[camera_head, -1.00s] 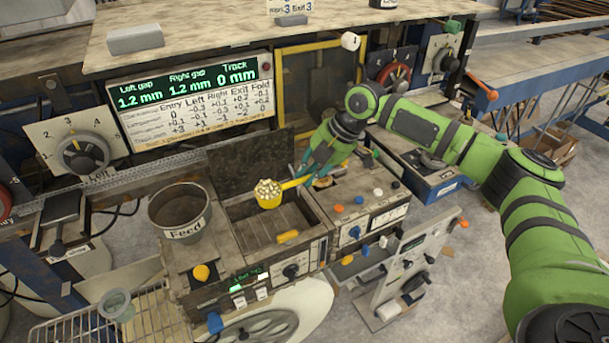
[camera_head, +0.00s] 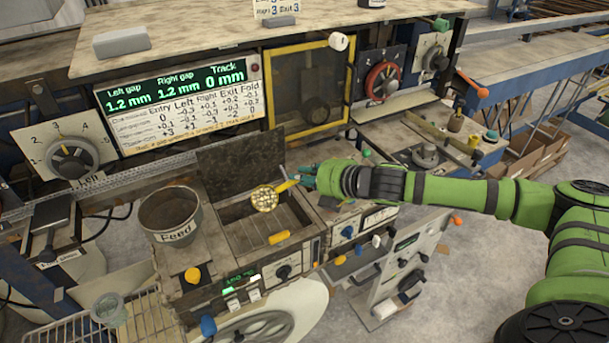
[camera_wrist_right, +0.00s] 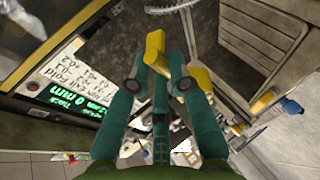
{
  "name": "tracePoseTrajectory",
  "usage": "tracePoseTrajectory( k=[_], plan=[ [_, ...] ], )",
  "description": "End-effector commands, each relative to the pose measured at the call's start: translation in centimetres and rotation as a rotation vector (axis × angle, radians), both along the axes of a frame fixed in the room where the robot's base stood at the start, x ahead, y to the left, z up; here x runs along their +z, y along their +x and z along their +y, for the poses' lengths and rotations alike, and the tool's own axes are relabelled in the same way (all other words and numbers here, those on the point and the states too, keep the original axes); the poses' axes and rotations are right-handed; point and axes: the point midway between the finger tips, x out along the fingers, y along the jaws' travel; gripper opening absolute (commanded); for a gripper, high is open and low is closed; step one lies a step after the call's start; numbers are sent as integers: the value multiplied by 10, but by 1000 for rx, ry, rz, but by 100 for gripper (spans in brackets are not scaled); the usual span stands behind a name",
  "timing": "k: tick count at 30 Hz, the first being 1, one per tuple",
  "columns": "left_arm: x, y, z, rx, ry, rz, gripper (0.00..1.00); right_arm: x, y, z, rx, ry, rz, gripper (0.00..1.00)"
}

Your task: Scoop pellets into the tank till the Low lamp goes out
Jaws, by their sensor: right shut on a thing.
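My right gripper (camera_head: 302,178) is shut on the handle of a yellow scoop (camera_head: 264,198). The scoop's round bowl holds pale pellets and hangs over an open box with a slatted floor (camera_head: 288,215), apparently the tank; its dark lid (camera_head: 240,160) stands up behind. The bowl's opening faces my head camera. In the right wrist view, teal fingers (camera_wrist_right: 160,68) close around the yellow handle (camera_wrist_right: 155,48). The Feed pot (camera_head: 172,232) stands left of the box; its contents are unclear. Green-lit indicators (camera_head: 238,279) show on the box front, too small to read as the Low lamp.
A yellow knob (camera_head: 192,275) is below the pot. A wire rack with a translucent cup (camera_head: 109,309) is at lower left. A gap display (camera_head: 180,92) and a yellow-framed window (camera_head: 308,82) stand behind.

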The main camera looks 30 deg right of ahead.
Motion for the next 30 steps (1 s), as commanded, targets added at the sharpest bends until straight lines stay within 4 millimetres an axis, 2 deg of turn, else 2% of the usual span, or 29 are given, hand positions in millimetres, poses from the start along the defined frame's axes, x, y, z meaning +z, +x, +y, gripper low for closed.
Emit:
tracePoseTrajectory(
  k=[4,19,30],
  plan=[
    [0,-2,-7,-2,-8,3,0,-3,-1,0,27,-17,-85,0],
    [0,-7,-2,-6,-2,12,0,-6,-2,0,108,-79,-352,0],
    [-39,-8,0,-6,1,12,0,-9,-1,0,139,-104,-448,0]
  ],
)
